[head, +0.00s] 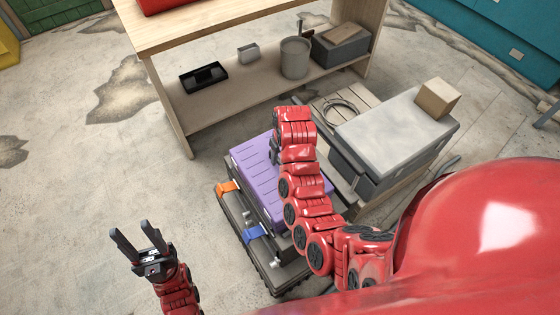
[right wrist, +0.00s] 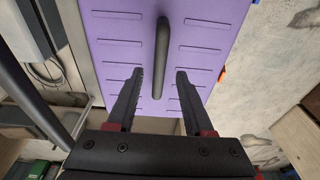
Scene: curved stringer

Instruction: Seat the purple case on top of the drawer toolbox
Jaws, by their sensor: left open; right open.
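The purple case (head: 258,172) lies over a black box with an orange and a blue latch (head: 238,212) in the head view; my right arm covers part of it. The right wrist view shows the ribbed purple top (right wrist: 115,50) and its black bar handle (right wrist: 162,55). My right gripper (right wrist: 160,72) is open over the top, its fingers on either side of the handle's near end, apart from it in the picture. My left gripper (head: 130,228) is open and empty over the floor. I cannot tell for sure which box is the drawer toolbox.
A grey-topped dark box (head: 395,125) stands to the right with a cardboard box (head: 437,98) on it. A wooden bench (head: 180,110) behind holds a black tray (head: 203,77), a bucket (head: 295,58) and a grey bin. A cable coil lies on pale slats. Floor is clear at left.

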